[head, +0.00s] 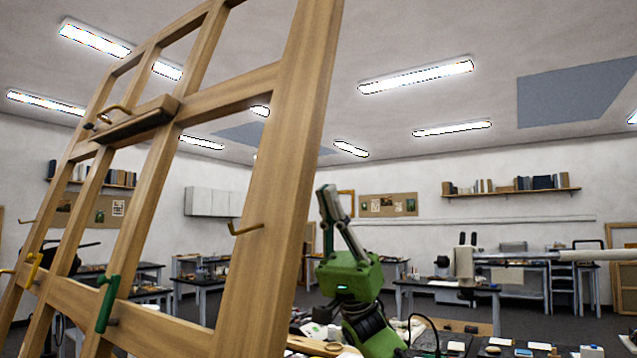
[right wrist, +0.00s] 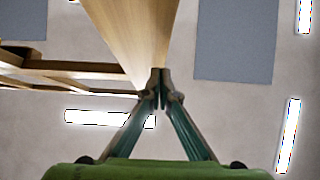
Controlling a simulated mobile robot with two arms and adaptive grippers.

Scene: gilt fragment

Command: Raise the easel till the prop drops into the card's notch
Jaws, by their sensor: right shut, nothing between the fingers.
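The easel (head: 294,150), a big frame of pale wooden bars, leans across the left of the head view. It carries a ledge (head: 135,122), a green lever (head: 107,303) and a yellow catch (head: 33,270). My right gripper (head: 328,188) is shut and empty, pointing up just right of the easel's right upright. In the right wrist view its fingertips (right wrist: 161,85) meet in front of a wooden bar (right wrist: 130,30); I cannot tell whether they touch it. I cannot make out the prop or the card's notch. My left gripper is not in view.
Brass hooks (head: 246,229) stick out from the easel's bars. A worktop with small items (head: 495,341) lies low at the right. Benches (head: 450,289) stand farther back, and a shelf of books (head: 512,192) hangs on the wall. The air right of my right gripper looks clear.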

